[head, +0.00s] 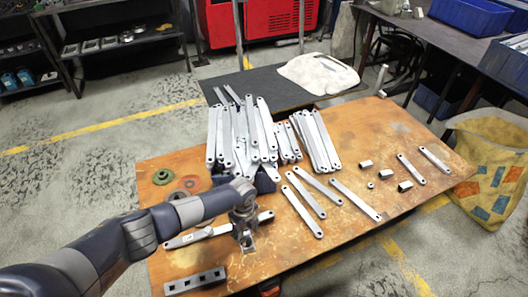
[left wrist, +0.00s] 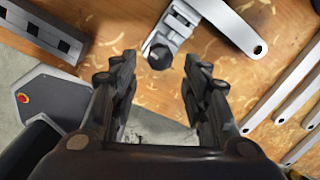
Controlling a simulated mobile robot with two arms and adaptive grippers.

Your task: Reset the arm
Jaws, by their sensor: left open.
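My left arm reaches in from the left in the head view, with its left gripper (head: 244,234) over the front part of the wooden table (head: 350,215). In the left wrist view the two fingers of this gripper (left wrist: 160,70) stand apart with nothing held between them. A grey metal bracket (head: 190,238) lies on the table by the gripper, partly hidden by it. In the left wrist view a small metal part (left wrist: 172,32) with a dark round end lies just beyond the fingertips, and a flat bar (left wrist: 228,24) lies beside it. My right gripper is not in view.
A large pile of galvanized brackets (head: 240,130) covers the table's back middle. Several loose bars (head: 303,208) lie to the right. A bar with square holes (head: 195,282) lies at the front left. A green ring (head: 162,176) and a yellow bag (head: 490,165) also show.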

